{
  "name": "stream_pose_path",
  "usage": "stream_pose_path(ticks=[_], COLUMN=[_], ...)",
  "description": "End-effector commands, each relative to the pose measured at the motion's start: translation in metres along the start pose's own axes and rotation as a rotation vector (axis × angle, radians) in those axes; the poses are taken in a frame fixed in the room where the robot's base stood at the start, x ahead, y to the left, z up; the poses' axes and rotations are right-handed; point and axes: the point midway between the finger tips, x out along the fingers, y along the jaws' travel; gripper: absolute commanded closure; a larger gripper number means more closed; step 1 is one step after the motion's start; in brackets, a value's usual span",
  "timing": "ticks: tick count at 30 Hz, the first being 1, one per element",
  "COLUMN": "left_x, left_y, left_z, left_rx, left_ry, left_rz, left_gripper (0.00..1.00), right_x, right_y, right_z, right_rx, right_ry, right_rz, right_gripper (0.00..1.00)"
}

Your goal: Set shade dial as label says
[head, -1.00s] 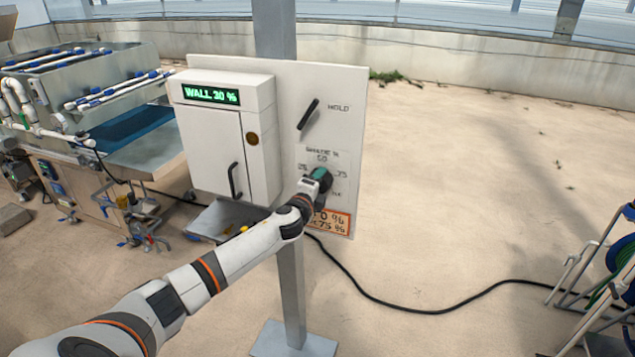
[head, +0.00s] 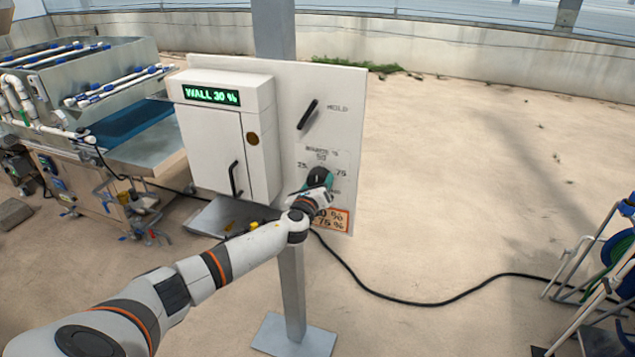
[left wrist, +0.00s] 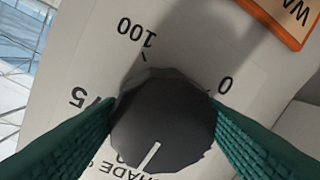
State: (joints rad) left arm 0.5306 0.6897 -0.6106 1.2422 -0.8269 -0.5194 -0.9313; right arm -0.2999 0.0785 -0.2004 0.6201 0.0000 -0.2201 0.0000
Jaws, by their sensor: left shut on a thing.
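The shade dial (head: 320,174) is a dark round knob on the white panel. In the left wrist view, the knob (left wrist: 165,112) has a white pointer line at its lower edge, near a partly hidden number by the upside-down word SHADE. The numbers 100, 75 and 0 show around it. My left gripper (head: 317,184) is shut on the knob; its green fingers (left wrist: 160,108) press both sides. The orange-edged label (head: 337,222) below reads "75 %" on its lower line; its left part is hidden by my wrist. My right gripper is out of view.
A white box (head: 213,150) with a green display reading "WALL 30 %" (head: 211,95) stands left of the dial. A black HOLD lever (head: 308,114) is above the dial. A black cable (head: 400,303) lies on the floor. The floor to the right is largely clear.

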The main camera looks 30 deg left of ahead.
Motion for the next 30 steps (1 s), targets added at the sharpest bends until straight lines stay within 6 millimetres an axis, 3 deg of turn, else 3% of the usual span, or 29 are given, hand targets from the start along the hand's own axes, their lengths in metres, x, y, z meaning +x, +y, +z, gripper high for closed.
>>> stream_pose_path(ticks=[30], left_x=[0.000], left_y=[-0.004], left_z=[0.003], left_rx=[0.919], left_ry=[0.074], left_rz=[-0.018], left_gripper=[0.64], right_x=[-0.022], right_y=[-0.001], right_z=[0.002], right_rx=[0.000], right_ry=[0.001], right_rz=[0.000], right_gripper=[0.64])
